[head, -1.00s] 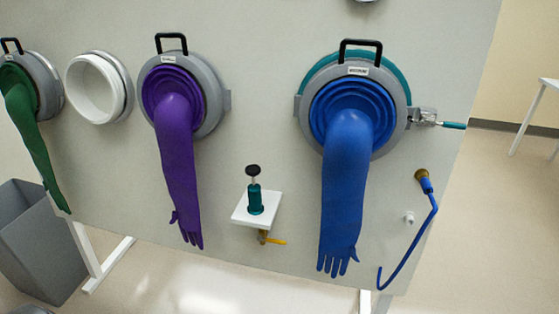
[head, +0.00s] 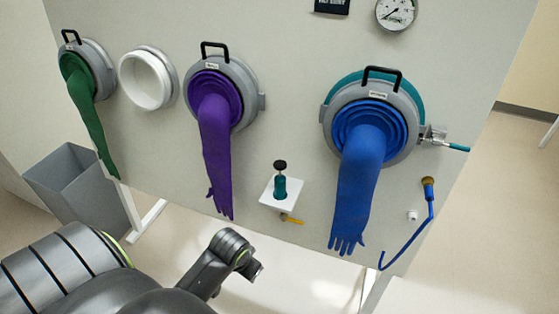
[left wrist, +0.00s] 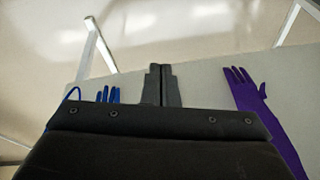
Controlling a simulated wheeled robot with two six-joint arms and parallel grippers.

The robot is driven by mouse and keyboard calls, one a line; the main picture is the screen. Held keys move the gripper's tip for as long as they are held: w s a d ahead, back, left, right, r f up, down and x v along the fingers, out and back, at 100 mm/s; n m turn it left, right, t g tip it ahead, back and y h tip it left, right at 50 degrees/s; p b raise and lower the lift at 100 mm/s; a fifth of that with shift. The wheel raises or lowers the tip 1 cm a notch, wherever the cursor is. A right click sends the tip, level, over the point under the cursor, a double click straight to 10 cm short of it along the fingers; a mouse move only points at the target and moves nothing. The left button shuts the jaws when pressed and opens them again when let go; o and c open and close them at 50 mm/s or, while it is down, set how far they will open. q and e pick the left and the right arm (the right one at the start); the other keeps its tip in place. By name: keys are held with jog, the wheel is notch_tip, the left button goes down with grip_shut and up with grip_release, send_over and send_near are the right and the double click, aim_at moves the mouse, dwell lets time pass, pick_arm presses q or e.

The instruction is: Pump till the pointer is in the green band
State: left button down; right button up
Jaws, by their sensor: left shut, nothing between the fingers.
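The pump (head: 280,188) has a teal body and a black knob on top (head: 280,165). It stands upright on a small white shelf (head: 268,200) on the panel, between the purple and blue gloves. A round white gauge (head: 396,13) is at the top right, cut by the frame's edge. Its pointer and green band are too small to read. My left gripper (left wrist: 161,70) shows in the left wrist view, shut and empty. In the head view my left arm is at the lower left, below and left of the pump. My right gripper is not in view.
A purple glove (head: 214,150) hangs left of the pump and a blue glove (head: 358,180) hangs right of it. A grey bin (head: 75,185) stands at left.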

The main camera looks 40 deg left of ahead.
pick_arm(q)
jog(key=w+a+r+g, duration=0.1)
jog(key=w+a+r, duration=0.1)
jog(key=w+r, duration=0.35)
jog(key=w+a+r+p, duration=0.1)
jog(key=w+a+r, duration=0.1)
jog(key=w, duration=0.6)
jog(key=w+a+r+g, duration=0.1)
jog(key=w+a+r, duration=0.15)
jog(key=w, duration=0.45)
jog(key=w+a+r+n, duration=0.1)
jog(key=w+r, duration=0.3)
jog(key=r, duration=0.4)
jog(key=w+a+r+n+h, duration=0.1)
jog(key=w+a+r+n, duration=0.1)
jog(key=w+r, duration=0.3)
notch_tip(320, 180, up, 4)
jog(key=shift+w+a+f+g, duration=0.2)
jog(key=shift+a+g, duration=0.15)
jog(key=shift+g, duration=0.05)
